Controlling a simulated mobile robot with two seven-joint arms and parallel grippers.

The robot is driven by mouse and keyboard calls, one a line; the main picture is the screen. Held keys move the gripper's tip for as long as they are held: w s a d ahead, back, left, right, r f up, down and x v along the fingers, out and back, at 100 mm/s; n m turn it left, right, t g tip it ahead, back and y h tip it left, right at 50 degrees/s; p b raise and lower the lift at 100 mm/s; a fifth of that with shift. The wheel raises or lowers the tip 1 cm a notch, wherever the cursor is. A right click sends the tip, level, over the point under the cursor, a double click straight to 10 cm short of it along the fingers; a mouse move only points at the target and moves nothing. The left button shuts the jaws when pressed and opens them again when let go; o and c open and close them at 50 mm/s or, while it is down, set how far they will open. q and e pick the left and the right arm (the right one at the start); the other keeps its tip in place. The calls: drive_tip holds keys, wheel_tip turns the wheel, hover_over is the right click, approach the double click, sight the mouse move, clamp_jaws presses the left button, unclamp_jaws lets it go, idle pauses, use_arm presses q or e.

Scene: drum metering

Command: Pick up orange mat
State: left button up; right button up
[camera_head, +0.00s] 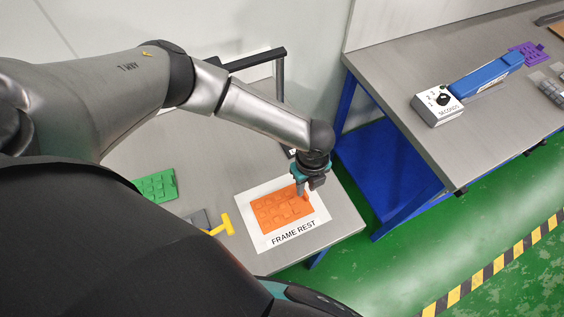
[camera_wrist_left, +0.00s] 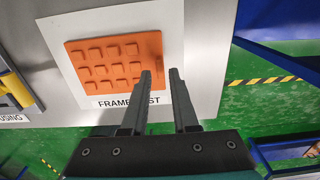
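The orange mat (camera_head: 277,212), with raised square bumps, lies flat on the white sheet marked FRAME REST (camera_head: 258,241). My left gripper (camera_head: 303,190) points down at the mat's far right edge in the head view. In the left wrist view the mat (camera_wrist_left: 112,62) shows left of the fingers. My left gripper (camera_wrist_left: 161,73) is open there, its two fingers apart. My right gripper is not in view.
A green mat (camera_head: 156,186) and a yellow tool (camera_head: 223,228) lie left of the sheet on the same grey table. Another table (camera_head: 400,75) at right holds a SECONDS dial box (camera_head: 437,103), a blue bar (camera_head: 486,76) and a purple mat (camera_head: 528,54).

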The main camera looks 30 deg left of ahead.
use_arm(q)
drive_tip(key=shift+f, duration=1.4)
clamp_jaws()
idle(0.4)
